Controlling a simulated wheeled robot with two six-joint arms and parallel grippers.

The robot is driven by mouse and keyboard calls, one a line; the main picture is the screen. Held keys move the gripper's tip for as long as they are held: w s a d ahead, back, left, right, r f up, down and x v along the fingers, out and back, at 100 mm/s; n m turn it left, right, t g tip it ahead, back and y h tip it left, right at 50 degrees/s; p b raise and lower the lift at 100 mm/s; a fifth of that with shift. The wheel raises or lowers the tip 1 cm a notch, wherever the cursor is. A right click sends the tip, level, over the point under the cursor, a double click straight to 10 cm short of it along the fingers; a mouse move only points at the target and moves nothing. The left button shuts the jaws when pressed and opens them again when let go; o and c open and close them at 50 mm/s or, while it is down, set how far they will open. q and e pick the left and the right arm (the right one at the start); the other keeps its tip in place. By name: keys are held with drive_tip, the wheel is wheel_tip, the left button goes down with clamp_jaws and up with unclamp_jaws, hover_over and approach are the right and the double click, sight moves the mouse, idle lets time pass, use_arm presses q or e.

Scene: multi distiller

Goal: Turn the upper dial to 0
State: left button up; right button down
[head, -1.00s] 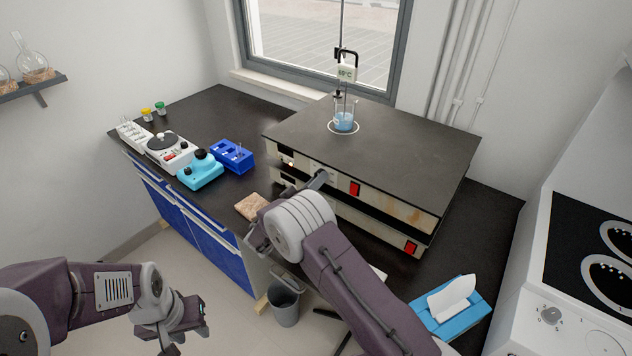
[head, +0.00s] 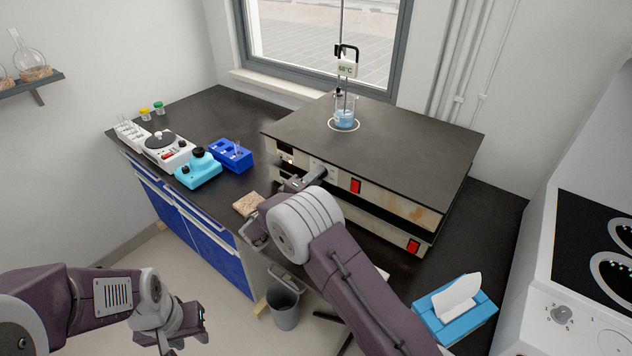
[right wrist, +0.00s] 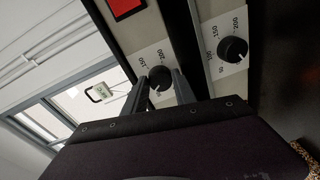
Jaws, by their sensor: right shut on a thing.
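Two stacked hotplate units stand on the bench, the upper hotplate (head: 390,135) over the lower hotplate (head: 375,222). In the right wrist view, the upper dial (right wrist: 160,77) is a black knob on a white scale with 150 and 200 readable; its pointer setting cannot be made out. My right gripper (head: 315,174) is at the upper unit's front panel. Its two fingers are shut on the upper dial, one on each side. The lower dial (right wrist: 232,49) sits apart from the fingers. My left gripper (head: 200,313) hangs low at the left, away from the bench; its jaw opening is unclear.
A red switch (head: 356,186) is beside the upper dial, and another red switch (head: 413,246) is on the lower unit. A beaker (head: 344,118) with blue liquid stands on top. A blue tissue box (head: 455,312) and a beige pad (head: 248,203) lie nearby.

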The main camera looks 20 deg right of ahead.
drive_tip(key=shift+w+a+r+n+g+h+p, duration=0.25)
drive_tip(key=shift+n+p, duration=0.4)
drive_tip(key=shift+n, duration=2)
drive_tip(key=shift+s+d+f+n+g+h+p, duration=0.1)
drive_tip(key=shift+s+d+f+n+g+p, duration=0.4)
drive_tip(key=shift+n, duration=2.1)
drive_tip(key=shift+w+a+r+n+g+h+p, duration=0.15)
drive_tip(key=shift+w+a+r+n+p, duration=0.5)
drive_tip(key=shift+n, duration=2)
drive_tip(key=shift+s+d+f, duration=0.25)
drive_tip(key=shift+f, duration=0.05)
drive_tip(key=c, duration=1)
unclamp_jaws()
drive_tip(key=shift+a, duration=0.1)
